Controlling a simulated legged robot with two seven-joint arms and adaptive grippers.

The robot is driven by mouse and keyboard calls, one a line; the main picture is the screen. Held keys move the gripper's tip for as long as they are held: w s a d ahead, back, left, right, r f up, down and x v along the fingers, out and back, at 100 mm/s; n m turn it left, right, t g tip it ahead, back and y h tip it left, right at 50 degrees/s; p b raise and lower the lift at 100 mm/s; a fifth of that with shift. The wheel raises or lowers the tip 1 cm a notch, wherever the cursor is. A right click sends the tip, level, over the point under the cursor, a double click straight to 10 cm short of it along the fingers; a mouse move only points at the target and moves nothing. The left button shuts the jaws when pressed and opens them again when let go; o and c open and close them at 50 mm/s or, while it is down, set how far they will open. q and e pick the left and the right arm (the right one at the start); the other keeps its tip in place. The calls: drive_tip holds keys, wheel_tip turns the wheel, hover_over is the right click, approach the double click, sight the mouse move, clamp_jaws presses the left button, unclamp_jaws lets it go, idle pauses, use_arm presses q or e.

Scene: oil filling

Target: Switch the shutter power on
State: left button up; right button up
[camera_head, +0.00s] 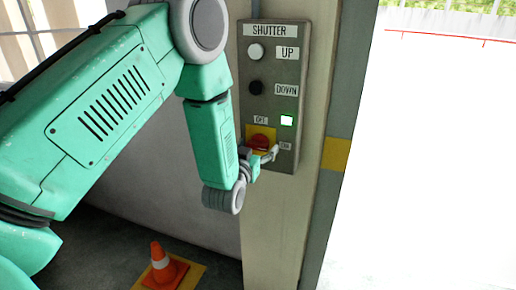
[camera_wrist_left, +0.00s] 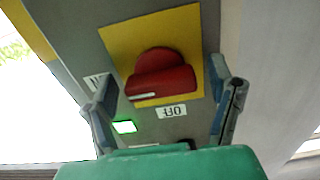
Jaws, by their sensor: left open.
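The grey shutter panel (camera_head: 270,72) is on the post, right of my left arm. Its red rotary knob (camera_head: 260,140) sits on a yellow plate near the bottom, with small labels beside it. In the left wrist view the knob (camera_wrist_left: 162,76) shows upside down, its white mark toward the lower left. A green light (camera_head: 287,120) is lit above the knob and also shows in the wrist view (camera_wrist_left: 124,127). My left gripper (camera_head: 262,154) is open at the knob, its fingers on either side with visible gaps in the wrist view (camera_wrist_left: 164,92). My right gripper is not in view.
A white UP button (camera_head: 256,51) and a black DOWN button (camera_head: 256,88) are higher on the panel. An orange cone (camera_head: 164,268) stands on the floor below. The bright area right of the post looks open.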

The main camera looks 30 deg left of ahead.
use_arm(q)
drive_tip(key=v, duration=1.1)
drive_tip(key=shift+s, duration=0.4)
drive_tip(key=shift+f, duration=0.15)
drive_tip(key=s+d+f+m+g+h+b, duration=0.15)
drive_tip(key=s+f+g+b, duration=0.35)
drive_tip(key=f, duration=0.8)
drive_tip(key=s+d+f+m+g+h+b, duration=0.15)
drive_tip(key=s+d+f+g, duration=0.35)
drive_tip(key=f, duration=0.9)
drive_tip(key=s+f+g+b, duration=0.2)
drive_tip(key=s+f, duration=0.3)
drive_tip(key=s, duration=0.4)
drive_tip(key=s+f+g+h+b, duration=0.1)
drive_tip(key=s+f+g+b, duration=0.2)
drive_tip(key=s+f, duration=0.3)
drive_tip(key=s+g, duration=0.1)
drive_tip(key=s, duration=0.2)
drive_tip(key=shift+f+g, duration=0.2)
drive_tip(key=shift+g, duration=0.2)
